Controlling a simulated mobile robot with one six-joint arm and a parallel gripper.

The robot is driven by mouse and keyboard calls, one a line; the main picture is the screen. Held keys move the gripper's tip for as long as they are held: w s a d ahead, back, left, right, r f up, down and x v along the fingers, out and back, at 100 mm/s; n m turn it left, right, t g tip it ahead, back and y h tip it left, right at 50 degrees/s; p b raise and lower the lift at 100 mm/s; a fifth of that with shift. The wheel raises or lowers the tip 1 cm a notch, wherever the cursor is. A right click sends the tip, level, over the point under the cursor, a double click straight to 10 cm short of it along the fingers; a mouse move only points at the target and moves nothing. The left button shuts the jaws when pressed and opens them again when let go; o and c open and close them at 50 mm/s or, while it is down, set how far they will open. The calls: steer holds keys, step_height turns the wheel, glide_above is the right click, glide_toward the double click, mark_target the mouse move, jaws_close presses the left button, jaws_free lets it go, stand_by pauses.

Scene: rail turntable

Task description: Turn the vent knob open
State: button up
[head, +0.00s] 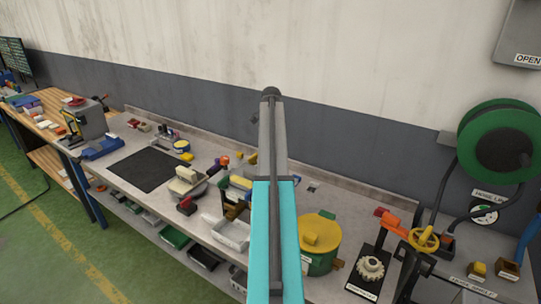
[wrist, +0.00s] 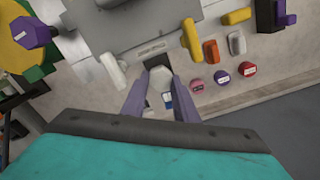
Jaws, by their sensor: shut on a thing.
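In the wrist view, a pale, light-grey knob (wrist: 158,78) sits in front of a dark patch below a small label (wrist: 151,48). The label is too small to read, so I cannot confirm that this is the vent knob. My gripper (wrist: 157,90) has its two purple-grey fingers on either side of the knob and is shut on it. I cannot tell how far the knob is turned. In the head view, my arm covers that part of the bench, and the gripper and knob are hidden.
Near the knob are a yellow bar (wrist: 192,40), an orange block (wrist: 211,51) and round pink (wrist: 197,85), purple (wrist: 222,77) and red (wrist: 248,67) pieces. On the bench stand a green pot (head: 322,262), a white tray (head: 228,236) and a yellow handwheel (head: 424,239).

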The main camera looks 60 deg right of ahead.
steer(key=shift+n, duration=0.4)
steer(key=n+b, duration=0.2)
steer(key=n, duration=0.1)
steer(key=shift+d, duration=0.1)
steer(key=n+b, duration=0.1)
steer(key=n, duration=0.3)
steer(key=shift+w, duration=0.15)
steer(key=n+b, duration=0.1)
steer(key=n, duration=0.3)
steer(key=shift+w+r+n+b, duration=0.1)
steer(key=shift+n+b, duration=0.2)
steer(key=shift+n, duration=0.1)
steer(key=shift+n+b, duration=0.3)
steer(key=shift+n, duration=1.6)
steer(key=shift+w+r, duration=0.1)
steer(key=o, duration=1)
steer(key=shift+o, duration=0.3)
